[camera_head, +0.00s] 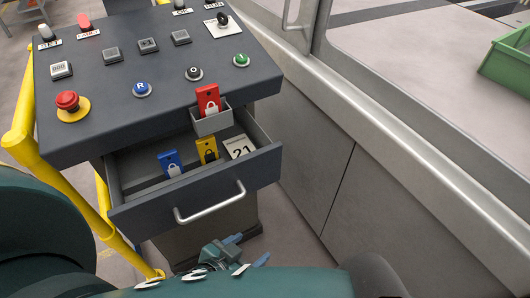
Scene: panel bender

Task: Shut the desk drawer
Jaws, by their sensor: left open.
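The desk drawer (235,193) is pulled out from under the dark control desk (120,105). It has a dark front with a silver bar handle (212,208). Inside are a blue padlock tag (170,163), a yellow padlock tag (207,150) and a white card marked 21 (239,147). My left gripper (248,250) is open and empty, low in front of the drawer and below the handle in the picture. It does not appear to touch the handle. My teal arm hides part of it. My right gripper is not in view.
A red padlock tag (208,101) stands in a small grey holder at the desk's front edge, above the drawer. A red emergency button (68,101) is at the desk's left. A yellow rail (60,185) runs along the left. Grey machine panels (370,205) stand right; a green bin (507,62) sits above.

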